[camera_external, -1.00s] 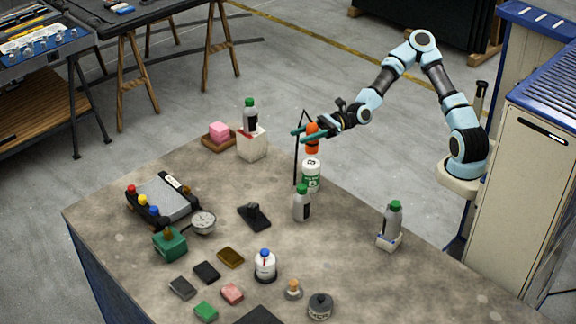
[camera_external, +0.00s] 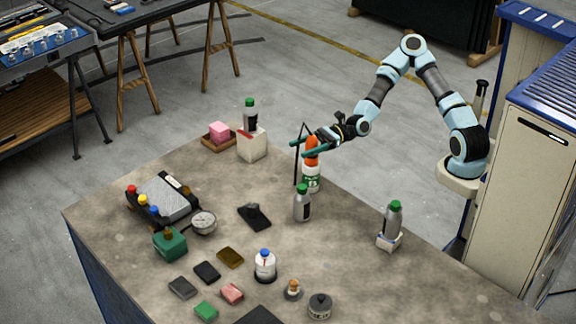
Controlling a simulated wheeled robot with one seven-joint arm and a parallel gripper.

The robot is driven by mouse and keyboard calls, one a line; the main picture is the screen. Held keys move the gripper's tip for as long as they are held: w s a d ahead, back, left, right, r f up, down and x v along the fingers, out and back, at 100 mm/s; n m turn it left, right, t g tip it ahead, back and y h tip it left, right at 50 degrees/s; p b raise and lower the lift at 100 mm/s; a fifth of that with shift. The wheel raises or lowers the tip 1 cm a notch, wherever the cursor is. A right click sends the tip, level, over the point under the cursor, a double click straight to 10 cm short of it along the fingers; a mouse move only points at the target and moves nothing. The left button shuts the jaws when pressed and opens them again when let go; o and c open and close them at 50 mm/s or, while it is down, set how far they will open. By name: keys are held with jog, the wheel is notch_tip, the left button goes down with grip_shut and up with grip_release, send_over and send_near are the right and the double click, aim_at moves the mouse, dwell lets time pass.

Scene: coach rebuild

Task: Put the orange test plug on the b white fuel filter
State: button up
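The orange test plug (camera_external: 311,143) stands roughly upright between the two teal fingers of my gripper (camera_external: 304,149). Its lower end meets the top of a white fuel filter with a green band (camera_external: 312,183), and no gap shows between them. The near finger crosses in front of the plug. Whether the fingers press on it or stand slightly apart from it is too small to tell. The filter stands upright on the table; no letter can be read on it.
A grey bottle with a green cap (camera_external: 302,205) stands close in front of the filter. A thin black stand (camera_external: 296,165) is just left of it. Another green-capped bottle (camera_external: 393,220) sits in a white holder to the right. The table (camera_external: 345,240) between them is clear.

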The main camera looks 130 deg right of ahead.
jog(key=shift+o, duration=0.3)
jog(key=shift+s+r, duration=0.1)
jog(key=s+a+p, duration=0.2)
jog(key=s, duration=0.9)
jog(key=shift+s+a, duration=0.15)
jog(key=shift+s, duration=0.15)
jog(key=shift+p, duration=0.3)
